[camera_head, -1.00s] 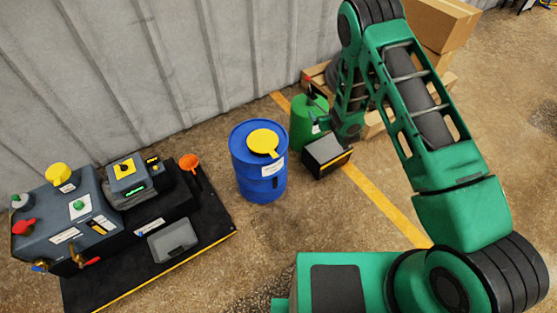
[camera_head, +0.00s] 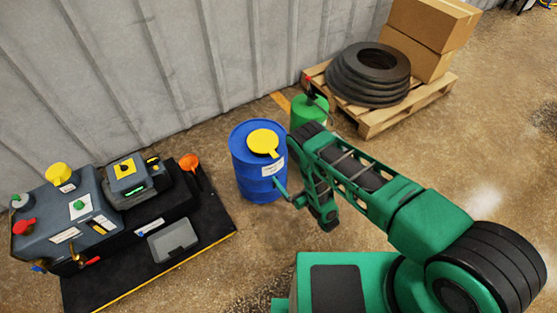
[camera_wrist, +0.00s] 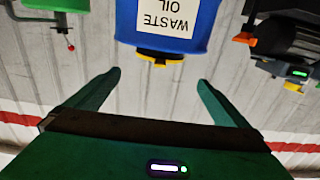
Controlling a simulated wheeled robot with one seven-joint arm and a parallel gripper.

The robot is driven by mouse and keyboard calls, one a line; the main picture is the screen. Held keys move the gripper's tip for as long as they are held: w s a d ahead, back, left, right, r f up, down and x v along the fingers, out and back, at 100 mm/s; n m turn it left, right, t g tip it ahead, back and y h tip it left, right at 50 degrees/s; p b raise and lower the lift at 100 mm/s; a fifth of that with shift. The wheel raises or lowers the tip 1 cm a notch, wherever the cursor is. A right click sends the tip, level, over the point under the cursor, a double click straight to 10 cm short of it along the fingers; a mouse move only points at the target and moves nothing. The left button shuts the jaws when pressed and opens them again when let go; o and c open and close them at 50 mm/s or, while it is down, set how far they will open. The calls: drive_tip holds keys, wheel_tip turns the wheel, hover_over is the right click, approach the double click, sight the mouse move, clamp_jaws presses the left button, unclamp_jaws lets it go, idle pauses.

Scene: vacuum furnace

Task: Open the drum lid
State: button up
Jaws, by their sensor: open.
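The blue drum (camera_head: 256,180) stands upright on the floor by the wall. Its round yellow lid (camera_head: 263,141) lies flat and closed on top, with a tab pointing to the lower right. In the wrist view, the drum (camera_wrist: 195,38) appears upside down at the top with its "WASTE OIL" label, and the lid's yellow edge (camera_wrist: 152,55) shows below it. My gripper (camera_head: 281,182) is just right of the drum, lower than the lid. Its two fingers, spread in the wrist view (camera_wrist: 159,77), are open and empty, with the lid's edge appearing between and beyond them.
A green canister (camera_head: 309,110) stands behind the drum, close to my arm. A pallet (camera_head: 375,125) with black tyres and boxes is behind right. The furnace unit (camera_head: 70,215) on a black base is at left, with an orange funnel (camera_head: 189,161). Floor before the drum is clear.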

drive_tip(key=x, duration=1)
drive_tip(key=shift+w, duration=0.2)
drive_tip(key=shift+a, duration=0.15)
